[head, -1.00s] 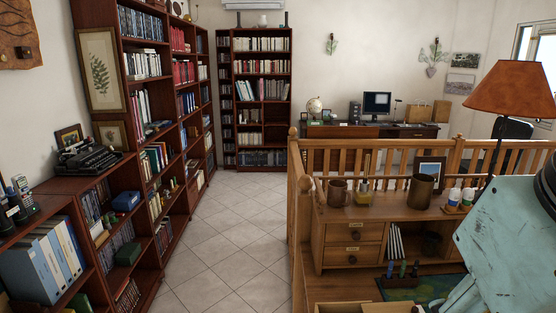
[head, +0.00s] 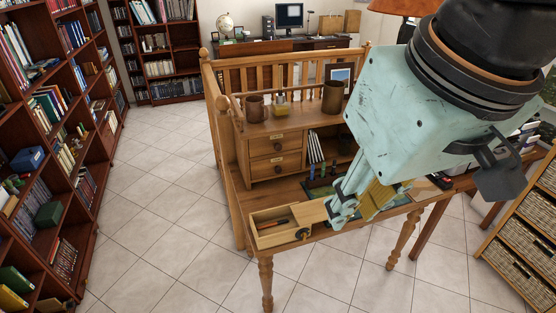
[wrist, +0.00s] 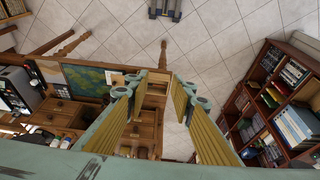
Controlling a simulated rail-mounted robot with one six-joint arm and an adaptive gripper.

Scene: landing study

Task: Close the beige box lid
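A beige wooden box (head: 268,238) sits at the front left corner of the desk. Its left part is open and shows a dark slim item inside. A flat beige panel (head: 312,211), which may be its lid, lies at its right side. My gripper (head: 338,212) is just right of this panel, fingers pointing down. I cannot tell whether it touches. In the wrist view my gripper (wrist: 158,82) has its two fingers apart, with nothing held between them. Part of what looks like the box (wrist: 156,89) shows between the fingertips.
The wooden desk (head: 232,190) carries a drawer unit (head: 272,142) with brown mugs (head: 333,96) on top. A wooden railing (head: 285,66) stands behind. Tiled floor (head: 165,200) is free at left, beside bookshelves (head: 50,110).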

